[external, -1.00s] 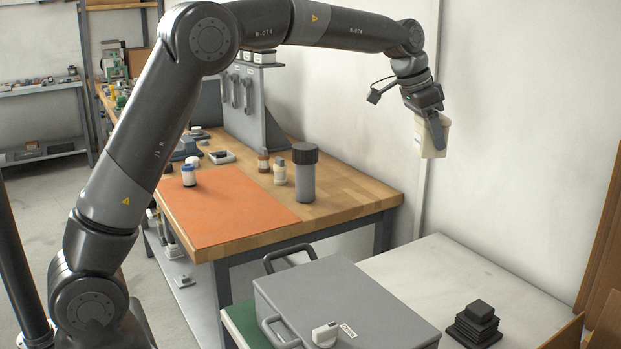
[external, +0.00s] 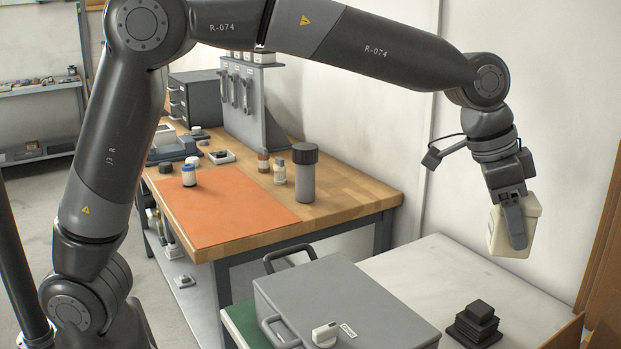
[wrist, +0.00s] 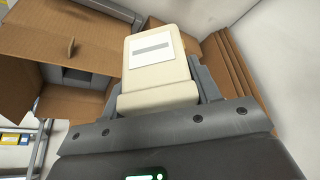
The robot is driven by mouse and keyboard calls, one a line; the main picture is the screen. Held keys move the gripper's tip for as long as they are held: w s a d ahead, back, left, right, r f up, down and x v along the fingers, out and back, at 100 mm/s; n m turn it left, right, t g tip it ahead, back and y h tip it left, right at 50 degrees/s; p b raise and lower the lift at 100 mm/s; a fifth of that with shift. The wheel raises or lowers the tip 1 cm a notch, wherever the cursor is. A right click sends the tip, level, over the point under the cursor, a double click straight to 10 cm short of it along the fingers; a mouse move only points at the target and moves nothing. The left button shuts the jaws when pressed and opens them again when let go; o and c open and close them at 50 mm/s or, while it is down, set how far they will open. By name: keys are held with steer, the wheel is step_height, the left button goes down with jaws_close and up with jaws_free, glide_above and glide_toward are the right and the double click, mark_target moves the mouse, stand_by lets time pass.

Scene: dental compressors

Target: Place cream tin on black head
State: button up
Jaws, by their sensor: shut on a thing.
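The cream tin (external: 499,238) is a boxy cream container held in the air at the right of the external view, slightly tilted. My gripper (external: 516,222) is shut on it, with one dark finger across its near side. In the wrist view the tin (wrist: 158,62) stands between the fingers, showing a pale label with a grey stripe. The black head (external: 475,324) is a stepped, finned black block on the pale worktop at the lower right. The tin is above the head and a little to its right in the picture, clearly apart from it.
A grey case (external: 345,300) with handles stands left of the black head. Cardboard (external: 601,235) borders the right edge. The pale worktop (external: 425,265) is otherwise clear. A wooden bench with an orange mat (external: 225,205) and a black-capped grey cylinder (external: 305,180) is further back.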

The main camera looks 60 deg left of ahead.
step_height(320, 180, down, 8)
glide_toward(492, 308)
steer(key=shift+w+d, duration=0.6)
steer(key=shift+f, duration=1.85)
steer(key=shift+f, duration=0.2)
steer(key=o, duration=1.2)
steer(key=shift+c, duration=0.2)
